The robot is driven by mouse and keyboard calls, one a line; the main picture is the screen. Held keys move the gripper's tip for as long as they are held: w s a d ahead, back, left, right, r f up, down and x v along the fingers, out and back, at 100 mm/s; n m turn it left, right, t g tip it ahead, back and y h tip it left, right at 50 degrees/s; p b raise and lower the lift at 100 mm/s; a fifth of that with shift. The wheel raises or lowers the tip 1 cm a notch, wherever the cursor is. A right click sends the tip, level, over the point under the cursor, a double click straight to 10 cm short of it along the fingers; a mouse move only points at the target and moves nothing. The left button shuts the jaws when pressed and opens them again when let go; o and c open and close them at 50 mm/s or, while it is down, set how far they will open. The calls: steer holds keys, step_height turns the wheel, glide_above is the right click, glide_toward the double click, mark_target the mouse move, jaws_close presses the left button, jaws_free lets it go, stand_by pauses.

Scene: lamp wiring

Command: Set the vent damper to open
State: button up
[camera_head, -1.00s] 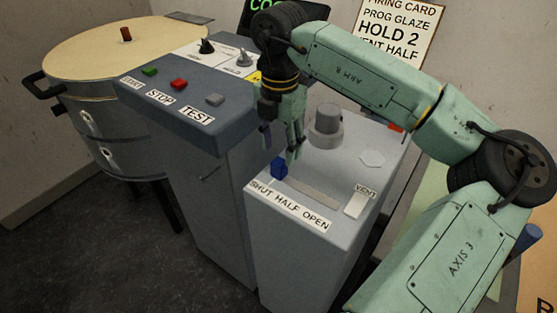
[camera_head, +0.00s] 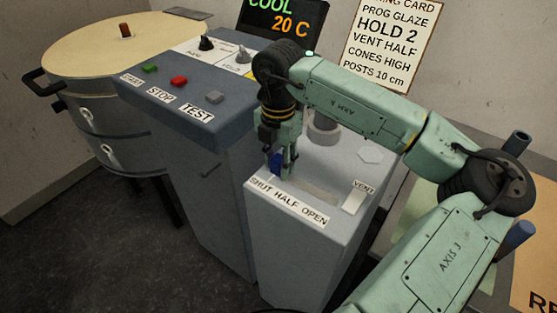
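The vent damper is a slider with a blue knob (camera_head: 274,162) in a pale slot (camera_head: 318,193) on top of the grey vent box (camera_head: 290,235). The label strip (camera_head: 288,202) in front reads SHUT HALF OPEN, and the knob stands at the SHUT end on the left. My gripper (camera_head: 281,168) points down at the knob, with its fingers low around it and partly hiding it. I cannot tell whether the fingers press on the knob or stand slightly apart from it.
The control panel (camera_head: 190,100) with START, STOP and TEST buttons stands left, beside the round kiln (camera_head: 100,50). The display (camera_head: 285,20) reads COOL 20 C.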

jaws_close()
stand_by(0.3)
